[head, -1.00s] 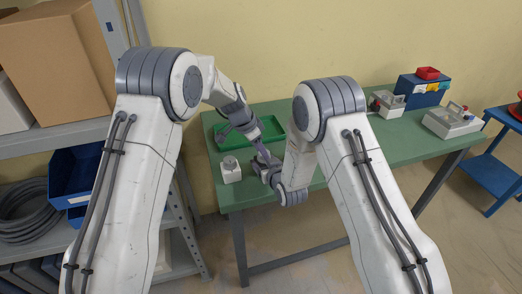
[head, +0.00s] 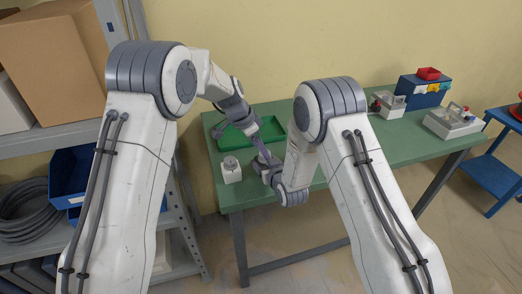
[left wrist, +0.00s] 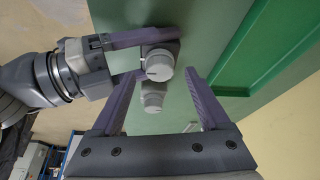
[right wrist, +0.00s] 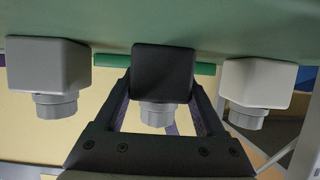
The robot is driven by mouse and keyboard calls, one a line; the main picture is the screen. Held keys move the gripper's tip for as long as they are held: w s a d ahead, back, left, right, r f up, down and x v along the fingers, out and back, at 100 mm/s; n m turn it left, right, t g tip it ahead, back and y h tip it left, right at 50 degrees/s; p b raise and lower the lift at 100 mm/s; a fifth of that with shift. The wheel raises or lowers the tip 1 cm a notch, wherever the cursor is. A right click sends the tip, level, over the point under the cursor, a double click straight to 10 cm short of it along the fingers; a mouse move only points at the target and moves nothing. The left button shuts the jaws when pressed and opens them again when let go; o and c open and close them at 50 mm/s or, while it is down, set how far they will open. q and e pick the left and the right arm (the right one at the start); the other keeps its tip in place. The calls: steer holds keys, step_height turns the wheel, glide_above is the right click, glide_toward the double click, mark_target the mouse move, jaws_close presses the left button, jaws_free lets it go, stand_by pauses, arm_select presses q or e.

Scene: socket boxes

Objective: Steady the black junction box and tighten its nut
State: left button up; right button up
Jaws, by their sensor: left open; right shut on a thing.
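The black junction box (right wrist: 163,72) is in the middle of the right wrist view, with its pale grey round nut (right wrist: 158,115) pointing away from the green surface. My right gripper (right wrist: 163,88) has its fingers on either side of this box and is shut on it. My left gripper (left wrist: 166,72) is open and empty, its fingers apart on either side of a pale nut (left wrist: 160,65) in the left wrist view. My right gripper also shows there, beside that nut. In the head view my left gripper (head: 261,148) is above my right gripper (head: 268,168), which largely hides the box.
A grey box (right wrist: 48,65) and a white box (right wrist: 258,82), both with nuts, flank the black one with gaps between. A green tray (head: 182,127) lies behind on the green table (head: 330,135). Grey devices (head: 452,121) and a blue drawer unit (head: 423,93) stand right.

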arm_select(q)
steer(key=v, duration=1)
arm_select(e)
steer(key=o, duration=1.5)
